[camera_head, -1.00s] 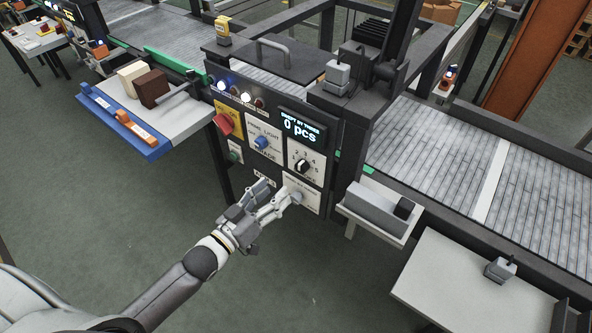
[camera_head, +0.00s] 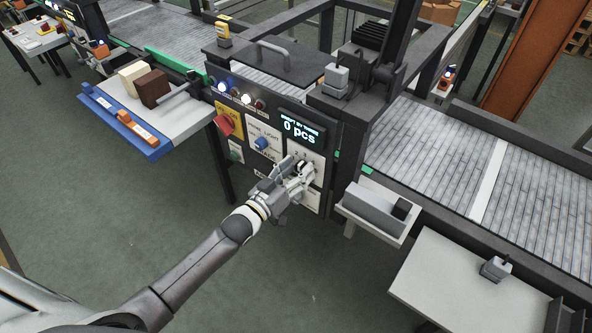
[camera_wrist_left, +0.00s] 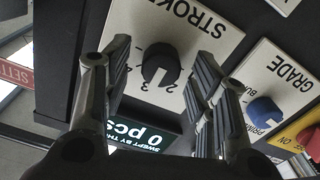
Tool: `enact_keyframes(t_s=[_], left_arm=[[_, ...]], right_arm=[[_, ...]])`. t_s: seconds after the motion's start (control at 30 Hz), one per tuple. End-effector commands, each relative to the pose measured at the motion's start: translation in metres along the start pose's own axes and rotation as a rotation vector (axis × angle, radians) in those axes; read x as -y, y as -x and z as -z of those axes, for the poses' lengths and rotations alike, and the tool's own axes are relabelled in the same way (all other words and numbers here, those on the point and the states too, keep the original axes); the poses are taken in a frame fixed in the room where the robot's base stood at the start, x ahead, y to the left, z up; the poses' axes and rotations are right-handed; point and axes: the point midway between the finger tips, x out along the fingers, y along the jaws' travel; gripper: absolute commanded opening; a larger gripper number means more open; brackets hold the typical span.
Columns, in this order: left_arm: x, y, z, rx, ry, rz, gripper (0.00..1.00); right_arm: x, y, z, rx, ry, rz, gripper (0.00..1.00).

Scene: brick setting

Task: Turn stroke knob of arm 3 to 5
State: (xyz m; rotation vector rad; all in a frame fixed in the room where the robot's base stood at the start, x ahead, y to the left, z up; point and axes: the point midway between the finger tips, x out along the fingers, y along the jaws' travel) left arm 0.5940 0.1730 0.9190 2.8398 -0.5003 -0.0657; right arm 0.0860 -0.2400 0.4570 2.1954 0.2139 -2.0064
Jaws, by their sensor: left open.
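The stroke knob (camera_wrist_left: 161,66) is a black round knob on a white plate (camera_wrist_left: 215,22) marked STROKE, which appears upside down in the left wrist view. The numerals 2, 3 and 4 show around it; I cannot tell its exact setting. My left gripper (camera_wrist_left: 160,92) is open, with its fingers on either side of the knob in that view. I see no clear contact. In the head view the left gripper (camera_head: 296,169) is in front of the stroke plate and partly covers the knob and dial. My right gripper is not in view.
A display (camera_head: 300,129) reading 0 pcs sits above the stroke plate. The blue grade knob (camera_head: 262,143) and a red switch (camera_head: 224,126) are to its left. A small shelf with a grey block (camera_head: 374,209) juts out at the right. Floor in front is clear.

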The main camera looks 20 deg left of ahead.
Motion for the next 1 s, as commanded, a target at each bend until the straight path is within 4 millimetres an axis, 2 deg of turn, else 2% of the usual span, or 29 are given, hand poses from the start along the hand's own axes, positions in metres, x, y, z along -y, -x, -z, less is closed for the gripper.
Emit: enact_keyframes(t_s=[0.07,0.43,0.73,1.0], left_arm=[[-0.0001,0.0001,-0.0001,0.000,0.000,0.000,0.53],[0.0000,0.0003,-0.0001,0.000,0.000,0.000,0.07],[-0.0001,0.0003,-0.0001,0.000,-0.037,0.000,0.07],[-0.0010,0.0002,-0.0003,0.000,-0.201,0.000,0.07]], right_arm=[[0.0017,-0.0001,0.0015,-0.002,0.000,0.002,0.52],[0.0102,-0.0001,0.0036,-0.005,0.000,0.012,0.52],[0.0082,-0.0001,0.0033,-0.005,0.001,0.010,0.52],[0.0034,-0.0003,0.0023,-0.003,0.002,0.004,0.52]])
